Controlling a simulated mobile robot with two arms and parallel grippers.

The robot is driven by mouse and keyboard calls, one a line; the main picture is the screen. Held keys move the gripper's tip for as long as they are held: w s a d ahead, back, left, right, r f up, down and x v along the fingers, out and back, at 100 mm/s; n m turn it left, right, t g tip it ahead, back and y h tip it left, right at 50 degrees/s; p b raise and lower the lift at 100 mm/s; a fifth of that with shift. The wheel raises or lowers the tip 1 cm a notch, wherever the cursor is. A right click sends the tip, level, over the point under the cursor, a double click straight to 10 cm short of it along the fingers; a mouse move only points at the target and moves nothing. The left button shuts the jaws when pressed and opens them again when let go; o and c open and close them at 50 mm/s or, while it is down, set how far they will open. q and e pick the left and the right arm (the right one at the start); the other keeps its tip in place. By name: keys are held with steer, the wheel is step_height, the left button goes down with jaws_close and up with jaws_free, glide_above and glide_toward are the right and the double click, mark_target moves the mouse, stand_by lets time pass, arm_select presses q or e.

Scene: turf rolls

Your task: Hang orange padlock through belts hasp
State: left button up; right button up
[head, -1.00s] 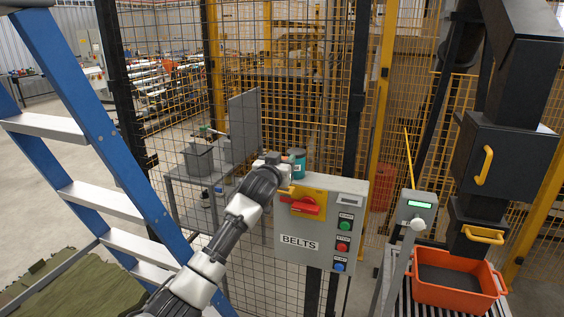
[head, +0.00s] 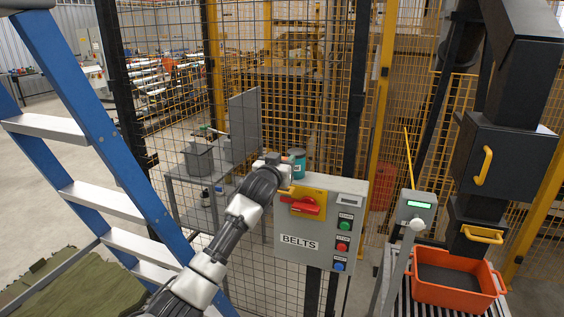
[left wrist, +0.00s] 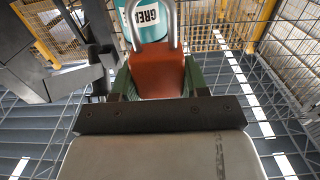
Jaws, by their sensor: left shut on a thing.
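My left gripper (head: 274,160) is at the upper left corner of the grey control box labelled BELTS (head: 300,257). In the left wrist view it is shut on the orange padlock (left wrist: 158,76), holding the body between its fingers. The padlock's metal shackle (left wrist: 172,24) points away from the gripper. In the head view I cannot make the padlock out behind the gripper. The box carries a red rotary handle (head: 304,206) on a yellow plate (head: 318,196). I cannot make out the hasp's opening, nor any contact with the shackle. My right gripper is not in view.
A teal can (head: 297,160) stands behind the box's top edge, close to my gripper; it also shows beyond the shackle in the left wrist view (left wrist: 127,32). A blue stepladder (head: 110,140) stands at left. An orange crate (head: 455,294) and a grey post panel (head: 416,208) are at right.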

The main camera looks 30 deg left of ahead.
arm_select(q)
steer(key=shift+f+b, duration=0.4)
steer(key=shift+f, duration=0.15)
steer(key=shift+f+b, duration=1.2)
steer(key=shift+f, duration=0.8)
steer(key=o, duration=1)
steer(key=shift+o, duration=0.2)
steer(key=shift+s, duration=0.15)
steer(key=b+v, duration=0.3)
steer(key=v, duration=0.7)
steer(key=shift+s, duration=0.3)
